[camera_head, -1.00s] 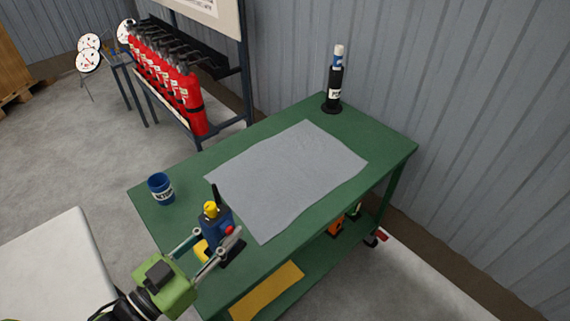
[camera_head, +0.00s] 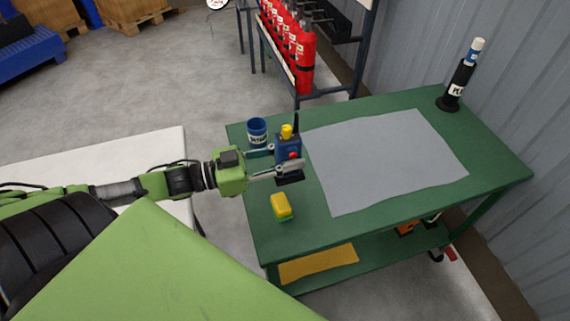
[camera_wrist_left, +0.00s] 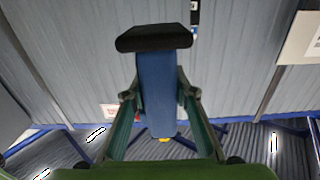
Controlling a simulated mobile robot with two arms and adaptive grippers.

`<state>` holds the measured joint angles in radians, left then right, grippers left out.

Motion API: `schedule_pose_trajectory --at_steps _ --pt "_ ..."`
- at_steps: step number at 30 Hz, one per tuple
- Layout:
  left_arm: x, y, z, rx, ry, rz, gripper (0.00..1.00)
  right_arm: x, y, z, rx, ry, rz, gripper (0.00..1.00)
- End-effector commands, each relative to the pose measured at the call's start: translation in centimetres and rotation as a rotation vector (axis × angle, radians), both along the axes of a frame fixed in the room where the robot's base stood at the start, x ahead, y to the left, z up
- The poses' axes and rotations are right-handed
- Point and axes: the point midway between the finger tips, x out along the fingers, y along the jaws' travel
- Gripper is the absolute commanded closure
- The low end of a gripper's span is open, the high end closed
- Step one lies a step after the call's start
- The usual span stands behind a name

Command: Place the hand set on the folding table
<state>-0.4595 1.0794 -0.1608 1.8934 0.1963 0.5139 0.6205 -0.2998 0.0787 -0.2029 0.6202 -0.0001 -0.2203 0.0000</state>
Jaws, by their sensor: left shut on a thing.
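The hand set (camera_head: 287,148) is a blue handheld radio with a yellow knob, a red button, a black base and a short black antenna. My left gripper (camera_head: 275,161) is shut on it and holds it upright at the left end of the green workbench. In the left wrist view the blue body (camera_wrist_left: 157,85) is between my two fingers, its black base toward the top. Whether the base touches the bench is unclear. The folding table, a white top (camera_head: 140,150), stands at the left, partly hidden by my left arm. My right gripper is not in view.
The green workbench (camera_head: 360,212) bears a grey cloth (camera_head: 385,160), a blue cup (camera_head: 257,131) close behind the hand set, a yellow-green sponge (camera_head: 281,206) in front and a dark cylinder (camera_head: 457,85) far right. Red extinguishers (camera_head: 300,55) hang behind. The visible white top is clear.

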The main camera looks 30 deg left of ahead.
Motion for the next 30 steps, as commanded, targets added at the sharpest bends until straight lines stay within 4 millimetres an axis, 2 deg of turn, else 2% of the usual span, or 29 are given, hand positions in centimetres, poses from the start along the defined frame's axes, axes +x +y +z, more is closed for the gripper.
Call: schedule_pose_trajectory --at_steps 1,3,7,16,21,30 --pt "1.0 1.1 -0.6 0.003 -0.007 0.001 1.0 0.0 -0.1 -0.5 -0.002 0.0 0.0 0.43" --pt "1.7 1.8 -2.2 -0.001 -0.006 0.003 1.0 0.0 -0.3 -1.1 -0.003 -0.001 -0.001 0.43" --pt "2.9 3.1 -4.2 -0.002 -0.006 0.002 1.0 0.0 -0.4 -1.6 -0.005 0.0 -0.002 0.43" --pt "4.0 4.4 -6.4 -0.002 -0.005 0.0 1.0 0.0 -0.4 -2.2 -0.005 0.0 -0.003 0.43" --pt "3.9 4.3 -8.7 -0.005 -0.002 0.001 1.0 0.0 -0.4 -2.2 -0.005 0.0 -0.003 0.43" --pt "3.8 4.3 -9.2 -0.003 -0.003 -0.002 1.0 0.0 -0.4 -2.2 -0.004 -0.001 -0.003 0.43"
